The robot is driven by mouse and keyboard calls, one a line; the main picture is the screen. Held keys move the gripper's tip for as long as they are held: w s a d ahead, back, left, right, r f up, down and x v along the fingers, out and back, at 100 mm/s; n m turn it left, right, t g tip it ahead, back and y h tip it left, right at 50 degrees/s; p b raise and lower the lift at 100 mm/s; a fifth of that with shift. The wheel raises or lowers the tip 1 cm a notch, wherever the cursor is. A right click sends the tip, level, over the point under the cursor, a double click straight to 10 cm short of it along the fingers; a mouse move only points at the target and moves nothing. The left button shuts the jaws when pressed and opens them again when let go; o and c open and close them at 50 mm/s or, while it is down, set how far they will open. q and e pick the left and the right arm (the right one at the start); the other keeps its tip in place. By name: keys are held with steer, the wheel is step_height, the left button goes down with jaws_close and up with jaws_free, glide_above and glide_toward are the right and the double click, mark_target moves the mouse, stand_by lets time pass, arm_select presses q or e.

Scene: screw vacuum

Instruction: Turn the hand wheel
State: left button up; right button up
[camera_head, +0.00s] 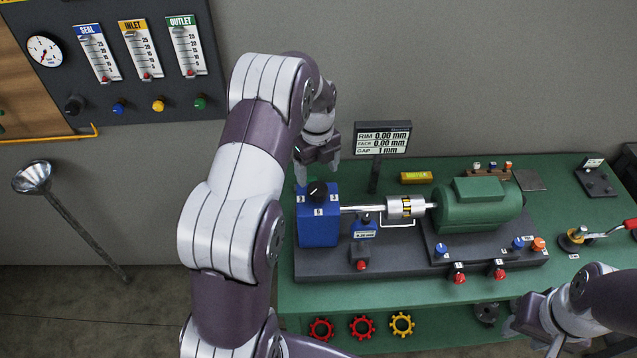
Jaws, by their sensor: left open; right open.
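A blue block (318,222) with a black knob (318,190) on its top stands at the left of the bench. Several toothed wheels show at the bench's lower front: red ones (321,329) and a yellow one (402,324). I cannot tell which part is the hand wheel. My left gripper (317,172) is open, pointing down just above the black knob; I cannot tell whether it touches it. My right gripper (532,340) is open at the lower right, in front of the bench, away from the block; its fingers are only partly clear.
A silver shaft with coupling (405,207) joins the block to a green motor (478,205). A display sign (382,138) stands behind, close to my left gripper. A red-handled tool (595,233) is at the right. A gauge panel (120,55) hangs on the wall.

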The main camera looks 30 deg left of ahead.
mark_target(317, 188)
arm_select(q)
step_height(317, 188, down, 5)
steer(key=shift+r+p, duration=0.1)
steer(key=shift+p, duration=0.65)
steer(key=shift+f, duration=0.55)
steer(key=c, duration=1)
steer(key=shift+c, duration=0.2)
steer(key=shift+n, duration=0.3)
